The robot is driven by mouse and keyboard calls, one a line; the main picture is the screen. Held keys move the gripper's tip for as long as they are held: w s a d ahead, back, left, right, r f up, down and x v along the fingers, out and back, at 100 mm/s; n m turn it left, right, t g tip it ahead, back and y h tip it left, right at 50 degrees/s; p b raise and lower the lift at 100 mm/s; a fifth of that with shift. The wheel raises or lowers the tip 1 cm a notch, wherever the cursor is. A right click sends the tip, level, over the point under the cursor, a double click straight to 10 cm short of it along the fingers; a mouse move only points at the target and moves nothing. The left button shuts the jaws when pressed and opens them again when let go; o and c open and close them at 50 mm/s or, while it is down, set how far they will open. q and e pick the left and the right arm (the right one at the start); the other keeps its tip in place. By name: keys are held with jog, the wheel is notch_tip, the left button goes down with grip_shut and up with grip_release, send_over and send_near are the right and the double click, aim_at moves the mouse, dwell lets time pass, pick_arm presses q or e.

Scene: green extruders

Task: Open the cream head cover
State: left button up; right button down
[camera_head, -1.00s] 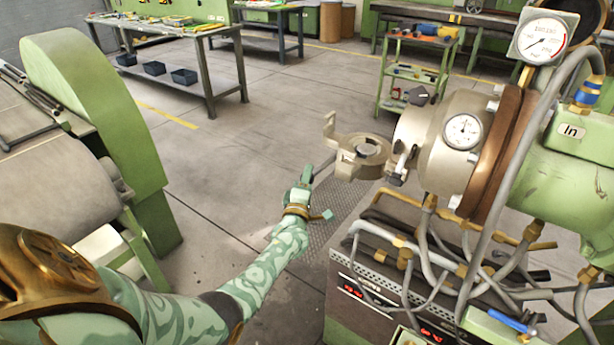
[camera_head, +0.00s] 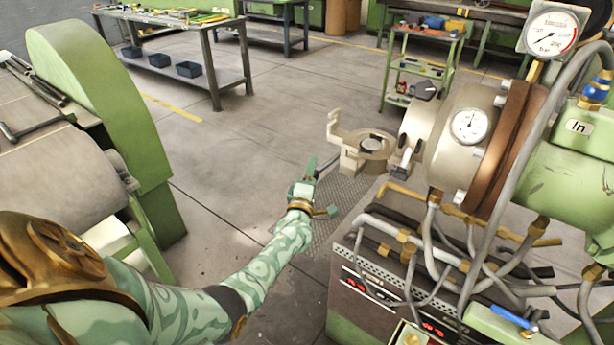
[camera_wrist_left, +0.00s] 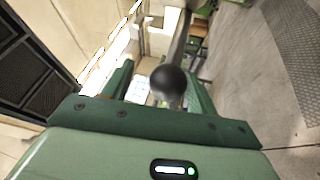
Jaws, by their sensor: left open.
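The cream head cover (camera_head: 364,153) is a ring-shaped part with a raised lug at its left, standing out from the left end of the cream extruder head (camera_head: 440,130). A dark lever handle (camera_head: 327,163) reaches from the cover toward my left gripper (camera_head: 317,173). In the left wrist view, the handle's black ball knob (camera_wrist_left: 169,84) shows at the end of a grey rod between the two green fingers of my left gripper (camera_wrist_left: 160,85). The fingers are open and apart; contact with the knob cannot be told. My right gripper is not in view.
A pressure gauge (camera_head: 551,34) tops the green extruder body (camera_head: 560,165). Grey hoses (camera_head: 430,245) and a control cabinet (camera_head: 365,300) lie below the head. Another green machine (camera_head: 100,100) stands at the left. Floor (camera_head: 260,130) between them is clear.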

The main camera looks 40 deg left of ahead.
pick_arm(q)
jog(key=p+v, duration=0.3)
jog(key=v, duration=1.3)
jog(key=shift+a, duration=0.1)
